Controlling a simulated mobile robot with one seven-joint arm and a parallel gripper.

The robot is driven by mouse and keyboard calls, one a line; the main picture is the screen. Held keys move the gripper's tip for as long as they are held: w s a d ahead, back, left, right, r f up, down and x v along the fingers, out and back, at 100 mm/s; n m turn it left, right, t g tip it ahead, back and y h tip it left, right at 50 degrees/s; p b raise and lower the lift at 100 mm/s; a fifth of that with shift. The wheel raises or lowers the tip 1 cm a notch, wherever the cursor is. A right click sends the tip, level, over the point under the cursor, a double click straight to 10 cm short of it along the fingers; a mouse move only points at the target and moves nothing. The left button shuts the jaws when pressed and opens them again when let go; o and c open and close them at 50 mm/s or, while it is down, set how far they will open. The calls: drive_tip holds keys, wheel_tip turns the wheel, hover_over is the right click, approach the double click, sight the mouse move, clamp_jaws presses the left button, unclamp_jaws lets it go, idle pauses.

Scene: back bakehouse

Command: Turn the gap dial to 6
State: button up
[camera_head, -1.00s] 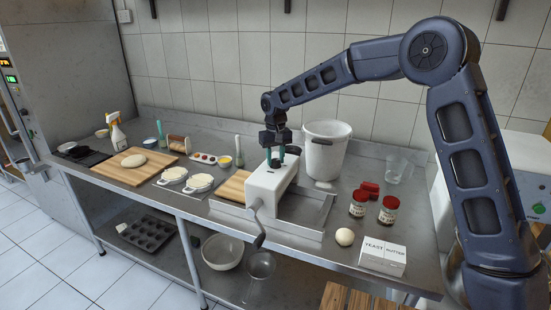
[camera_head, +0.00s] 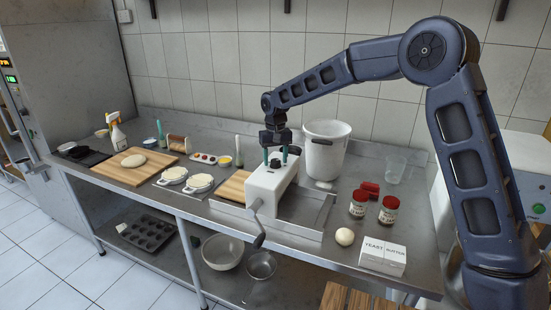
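The white dough machine (camera_head: 262,190) with a hand crank (camera_head: 257,225) stands at the middle of the steel counter. A small dark knob (camera_head: 275,163), which appears to be the gap dial, is on its top. Its marks and setting are too small to read. My gripper (camera_head: 276,156) points down over the machine's top, with its green-tipped fingers spread to the left and right of the knob. They appear open, with nothing lifted between them. Whether a finger touches the knob is too small to tell.
A white bucket (camera_head: 325,150) stands close behind the machine at the right. Two red-lidded jars (camera_head: 358,206), a dough ball (camera_head: 344,237) and a yeast box (camera_head: 382,257) are at the right front. A wooden board (camera_head: 133,172) with dough lies at the left.

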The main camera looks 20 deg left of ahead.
sight(277, 160)
drive_tip(key=shift+r, duration=0.1)
wheel_tip(277, 160, up, 11)
drive_tip(key=shift+f, duration=0.2)
idle(0.4)
idle(0.3)
drive_tip(key=w+d+r+m+t, duration=0.1)
drive_tip(key=d+r, duration=0.2)
drive_tip(key=d, duration=0.9)
drive_tip(key=w+d+r+m, duration=0.1)
drive_tip(key=d+r, duration=0.3)
drive_tip(key=d, duration=0.8)
drive_tip(key=w+d+r+m+t, duration=0.1)
drive_tip(key=d+r+m, duration=0.15)
drive_tip(key=d, duration=0.95)
drive_tip(key=s+d+m+t, duration=0.1)
drive_tip(key=s+d, duration=0.3)
drive_tip(key=d, duration=0.5)
drive_tip(key=s+d, duration=0.5)
drive_tip(key=d, duration=0.4)
drive_tip(key=s+d+f+m+t, duration=0.1)
drive_tip(key=s+d+f+m, duration=0.1)
drive_tip(key=s+d+f, duration=0.5)
drive_tip(key=s+d, duration=0.3)
drive_tip(key=s, duration=0.1)
drive_tip(key=shift+f+t, duration=0.15)
drive_tip(key=shift+t, duration=0.15)
